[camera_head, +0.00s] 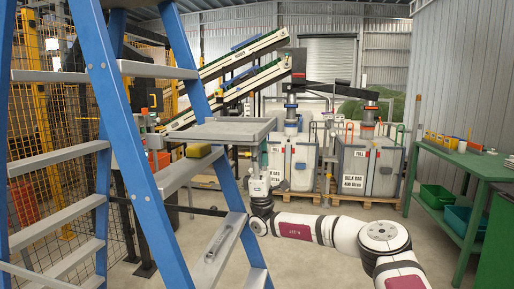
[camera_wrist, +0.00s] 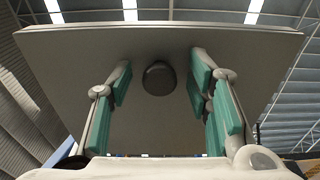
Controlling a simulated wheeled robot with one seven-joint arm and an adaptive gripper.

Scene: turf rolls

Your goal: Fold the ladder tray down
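The ladder tray (camera_head: 226,130) is a flat grey shelf with a low rim. It stands out about level from the right side of the blue stepladder (camera_head: 144,160). My gripper (camera_head: 258,170) is upright beneath the tray's right end. In the wrist view the tray's underside (camera_wrist: 158,120) fills most of the picture, with a round dark knob (camera_wrist: 158,78) on it. My green-padded fingers stand apart on both sides of the knob, with a gap to it on each side. The gripper is open and holds nothing. Whether the fingertips touch the underside cannot be told.
A yellow block (camera_head: 198,150) lies on a ladder step beside the tray. Grey bins (camera_head: 368,165) stand on a pallet behind my arm. A green workbench (camera_head: 462,165) is at the right, and a yellow-framed mesh fence (camera_head: 50,120) at the left. The floor between is clear.

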